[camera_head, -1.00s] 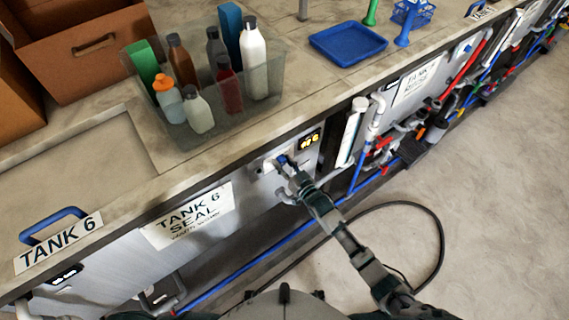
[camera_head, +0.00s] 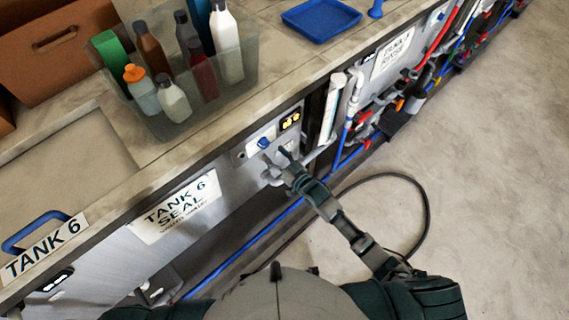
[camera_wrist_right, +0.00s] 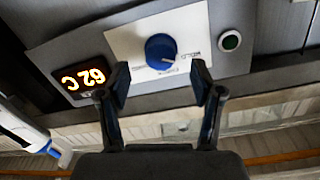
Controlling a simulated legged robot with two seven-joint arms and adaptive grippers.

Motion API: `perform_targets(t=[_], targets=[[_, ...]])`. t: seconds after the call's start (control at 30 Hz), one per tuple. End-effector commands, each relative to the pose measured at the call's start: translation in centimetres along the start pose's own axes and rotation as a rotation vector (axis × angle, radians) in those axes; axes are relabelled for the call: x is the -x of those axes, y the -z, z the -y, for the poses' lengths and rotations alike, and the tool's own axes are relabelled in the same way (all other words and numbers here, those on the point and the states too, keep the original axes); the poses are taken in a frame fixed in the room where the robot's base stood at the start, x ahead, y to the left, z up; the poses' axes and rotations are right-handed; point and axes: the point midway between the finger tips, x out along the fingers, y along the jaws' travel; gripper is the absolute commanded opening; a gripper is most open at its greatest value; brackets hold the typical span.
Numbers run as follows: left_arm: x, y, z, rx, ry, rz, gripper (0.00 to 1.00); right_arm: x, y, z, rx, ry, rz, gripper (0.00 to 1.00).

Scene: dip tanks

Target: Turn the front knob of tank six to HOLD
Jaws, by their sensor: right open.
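The blue front knob (camera_head: 264,143) of tank six sits on a pale plate on the tank's front panel. It shows larger in the right wrist view (camera_wrist_right: 160,50), with a white pointer mark toward its lower right and small lettering on the plate (camera_wrist_right: 192,30), too small to read surely. My right gripper (camera_head: 276,158) is just in front of and below the knob, apart from it. In the right wrist view its two fingers (camera_wrist_right: 161,80) are spread and empty, with the knob beyond the gap. My left gripper is not in view.
The TANK 6 SEAL sign (camera_head: 175,208) is on the panel to the left. A clear bin (camera_head: 172,120) of bottles and a blue tray (camera_head: 321,20) stand on the counter. A dark hose (camera_head: 425,210) lies on the floor.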

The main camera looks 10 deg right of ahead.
Motion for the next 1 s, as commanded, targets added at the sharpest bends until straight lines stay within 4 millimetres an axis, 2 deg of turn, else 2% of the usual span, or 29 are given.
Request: perform_targets(t=[0.03, 0.2, 0.37, 1.0], targets=[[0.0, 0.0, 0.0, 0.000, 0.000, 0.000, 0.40, 1.4, -0.1, 0.0, 0.001, 0.000, 0.002, 0.66], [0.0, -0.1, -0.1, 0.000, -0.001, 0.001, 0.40, 4.7, -0.2, 0.0, 0.000, 0.000, 0.004, 0.66], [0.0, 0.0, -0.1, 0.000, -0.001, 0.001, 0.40, 6.6, -0.2, -0.1, -0.001, 0.000, 0.005, 0.66], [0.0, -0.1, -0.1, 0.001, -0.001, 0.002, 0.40, 7.0, -0.3, -0.1, -0.001, -0.001, 0.005, 0.66]])
